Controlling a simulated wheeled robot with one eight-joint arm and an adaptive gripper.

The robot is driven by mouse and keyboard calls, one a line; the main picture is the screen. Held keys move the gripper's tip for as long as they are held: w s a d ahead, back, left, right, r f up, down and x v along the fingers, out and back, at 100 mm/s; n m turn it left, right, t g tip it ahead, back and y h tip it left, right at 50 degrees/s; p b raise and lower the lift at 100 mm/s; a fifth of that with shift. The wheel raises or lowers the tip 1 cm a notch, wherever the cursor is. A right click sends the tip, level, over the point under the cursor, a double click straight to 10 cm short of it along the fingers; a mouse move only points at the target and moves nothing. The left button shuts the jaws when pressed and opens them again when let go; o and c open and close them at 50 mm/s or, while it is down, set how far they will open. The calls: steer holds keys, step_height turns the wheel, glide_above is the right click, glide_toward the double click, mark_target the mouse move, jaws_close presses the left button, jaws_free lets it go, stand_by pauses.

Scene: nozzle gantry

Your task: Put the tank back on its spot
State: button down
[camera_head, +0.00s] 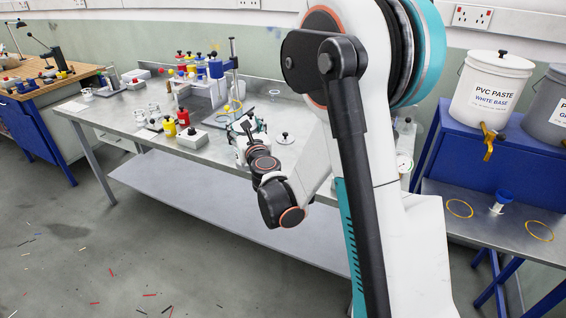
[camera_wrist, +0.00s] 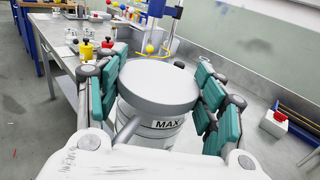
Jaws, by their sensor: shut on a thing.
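The tank (camera_wrist: 158,88) fills the middle of the wrist view. It has a broad round grey top and a pale body with a "MAX" mark on its front. My gripper (camera_wrist: 160,100) has teal pads on both sides of it and is shut on it. The tank looks upright. In the head view my gripper (camera_head: 250,130) is over the front part of the grey bench, and my own wrist and arm hide most of the tank. I cannot tell whether its bottom touches the bench. I cannot make out its spot.
The grey bench (camera_head: 190,148) carries a gantry with a blue-topped post (camera_head: 216,68), a yellow bottle (camera_head: 169,127), a red bottle (camera_head: 183,117) and white cups. A PVC paste bucket (camera_head: 490,90) stands right.

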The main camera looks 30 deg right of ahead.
steer(key=w+d+r+m+g+h+p, duration=0.1)
steer(key=w+d+r+m+h+p, duration=0.15)
steer(key=d+r, duration=0.5)
steer(key=w+d+r+m+g+h+p, duration=0.1)
steer(key=w+d+r+m+h+p, duration=0.2)
steer(key=d, duration=0.7)
step_height(320, 180, down, 19)
steer(key=s+n+b, duration=0.1)
steer(key=b, duration=0.5)
steer(key=shift+a+r+h, duration=0.15)
steer(key=shift+h, duration=0.3)
steer(key=shift+c, duration=2)
jaws_free()
